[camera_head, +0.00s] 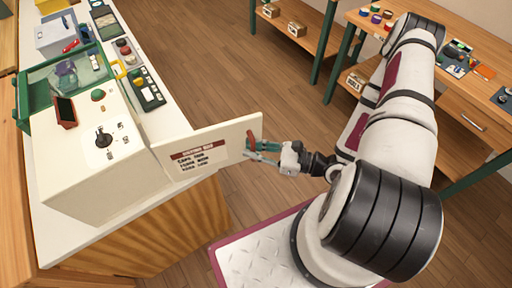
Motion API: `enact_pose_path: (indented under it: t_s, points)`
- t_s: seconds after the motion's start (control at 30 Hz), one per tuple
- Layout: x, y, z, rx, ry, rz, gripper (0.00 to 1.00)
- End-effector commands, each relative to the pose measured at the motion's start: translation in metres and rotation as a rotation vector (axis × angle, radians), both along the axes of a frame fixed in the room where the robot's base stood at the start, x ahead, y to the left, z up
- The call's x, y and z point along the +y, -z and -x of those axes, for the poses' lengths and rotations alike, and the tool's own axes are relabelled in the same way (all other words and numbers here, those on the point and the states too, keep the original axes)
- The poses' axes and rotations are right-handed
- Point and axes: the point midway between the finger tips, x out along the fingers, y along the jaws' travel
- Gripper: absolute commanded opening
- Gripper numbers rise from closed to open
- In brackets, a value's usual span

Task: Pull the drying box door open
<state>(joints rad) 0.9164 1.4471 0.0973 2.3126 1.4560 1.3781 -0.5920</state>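The drying box (80,160) is a cream box standing on the white counter at the left. Its door (195,152), a pale panel with a red-headed printed label, stands swung out to the right, past the counter edge and over the floor. A red handle (251,137) is at the door's outer end. My gripper (256,152) is at this handle, with its teal fingers reaching in from the right. The fingers overlap the handle and door edge in this view, so I cannot tell whether they grip it. The inside of the box is hidden.
The box's top carries a black knob (103,138) and a red-framed dark panel (65,111). A green-framed clear case (62,75) and small devices share the counter (133,37). A wooden workbench (473,115) stands at the right. Wooden floor (205,75) is clear between them.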

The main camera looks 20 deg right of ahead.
Motion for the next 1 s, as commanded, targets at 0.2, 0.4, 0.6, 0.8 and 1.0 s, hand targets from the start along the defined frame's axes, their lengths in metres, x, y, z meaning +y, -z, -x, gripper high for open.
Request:
enact_pose_path:
  t_s: [0.2,0.4,0.6,0.8,1.0]
  points:
    - [-0.002,0.0,-0.001,0.001,0.006,0.001,0.33]
    - [-0.005,0.001,0.0,0.001,0.009,0.002,0.33]
    - [-0.024,0.001,0.015,0.0,0.013,0.006,0.33]
    - [-0.055,0.001,0.043,0.0,0.012,0.005,0.33]
    - [-0.08,0.001,0.065,0.0,0.01,0.004,0.33]
